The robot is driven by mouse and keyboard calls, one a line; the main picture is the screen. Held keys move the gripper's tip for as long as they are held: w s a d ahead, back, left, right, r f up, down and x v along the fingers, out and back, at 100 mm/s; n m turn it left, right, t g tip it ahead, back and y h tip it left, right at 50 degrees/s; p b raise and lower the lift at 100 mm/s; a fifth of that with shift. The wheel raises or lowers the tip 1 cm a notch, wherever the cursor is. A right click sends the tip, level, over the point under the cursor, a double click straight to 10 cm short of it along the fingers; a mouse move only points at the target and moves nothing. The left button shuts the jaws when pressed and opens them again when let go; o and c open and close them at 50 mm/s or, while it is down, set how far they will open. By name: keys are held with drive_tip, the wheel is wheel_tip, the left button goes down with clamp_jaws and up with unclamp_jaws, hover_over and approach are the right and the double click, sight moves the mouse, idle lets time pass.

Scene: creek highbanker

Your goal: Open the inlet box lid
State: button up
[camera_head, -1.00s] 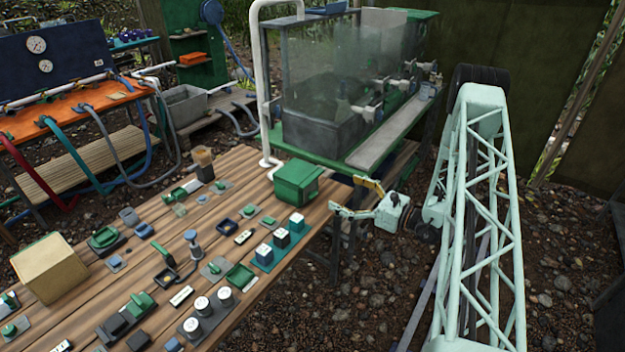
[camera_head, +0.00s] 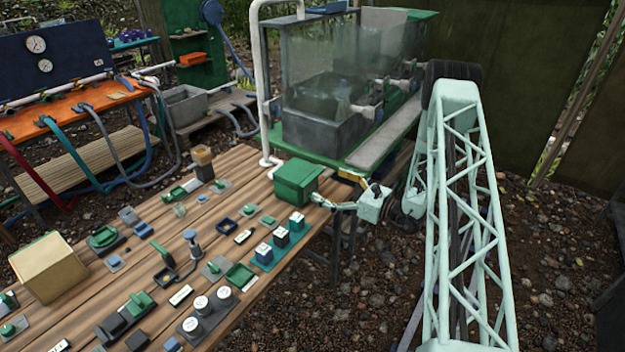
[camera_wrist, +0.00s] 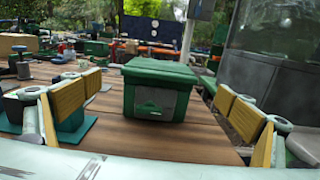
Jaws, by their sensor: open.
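The inlet box appears to be the green box (camera_head: 296,182) at the right edge of the wooden bench. Its green lid (camera_wrist: 160,72) looks closed in the wrist view. The box front (camera_wrist: 155,103) carries a grey panel with a green raised mark. My gripper (camera_head: 338,190) is just right of the box in the head view, and its fingers point toward it. In the wrist view my open gripper (camera_wrist: 152,112) has its yellow-padded fingers spread either side of the box, which stands beyond them. I see no contact with the lid.
The wooden bench (camera_head: 85,285) holds several switches, knobs and small trays.

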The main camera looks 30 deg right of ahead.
sight(315, 178)
drive_tip(key=shift+b+x, duration=0.35)
drive_tip(key=shift+x, duration=3.1)
drive_tip(key=shift+c, duration=0.2)
drive_tip(key=shift+r, duration=0.1)
drive_tip(key=c, duration=1.1)
